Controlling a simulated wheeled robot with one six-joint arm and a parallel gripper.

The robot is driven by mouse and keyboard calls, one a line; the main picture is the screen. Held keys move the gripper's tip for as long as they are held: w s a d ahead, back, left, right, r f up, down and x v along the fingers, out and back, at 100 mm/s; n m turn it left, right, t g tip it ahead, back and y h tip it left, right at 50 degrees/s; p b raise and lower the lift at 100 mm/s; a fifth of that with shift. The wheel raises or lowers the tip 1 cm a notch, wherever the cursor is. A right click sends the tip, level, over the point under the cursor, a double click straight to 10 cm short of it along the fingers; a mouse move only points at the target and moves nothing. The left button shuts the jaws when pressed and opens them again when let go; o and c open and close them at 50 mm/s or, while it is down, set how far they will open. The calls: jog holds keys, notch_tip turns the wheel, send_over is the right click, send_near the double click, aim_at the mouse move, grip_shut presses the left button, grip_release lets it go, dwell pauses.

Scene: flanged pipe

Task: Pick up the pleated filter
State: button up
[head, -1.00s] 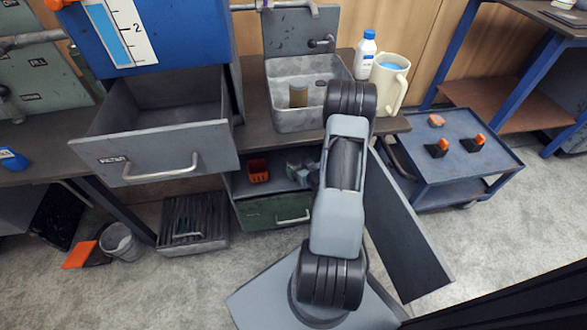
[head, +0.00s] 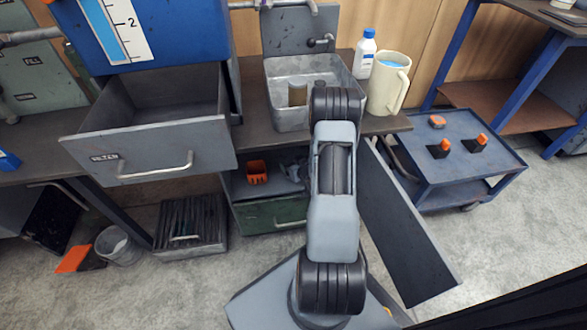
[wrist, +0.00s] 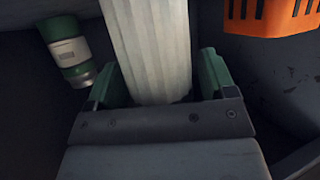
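The pleated filter (wrist: 152,50) is a pale, ribbed cylinder in the wrist view. It rises from between my fingers towards the top edge of the picture. My gripper (wrist: 162,82) has green fingers, one on each side of the filter. A narrow dark gap shows at the right finger, and the left finger lies very close to the filter's side. The fingers look open around it. In the head view my own arm hides the gripper, and I cannot make out the filter there.
An orange basket (wrist: 272,15) and a green-and-white canister (wrist: 67,50) flank the filter. The orange basket also shows on the lower shelf (head: 257,172). An open grey drawer (head: 150,152), a metal sink (head: 287,118) and a beige jug (head: 388,85) are above.

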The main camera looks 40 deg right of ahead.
jog(key=c, duration=0.8)
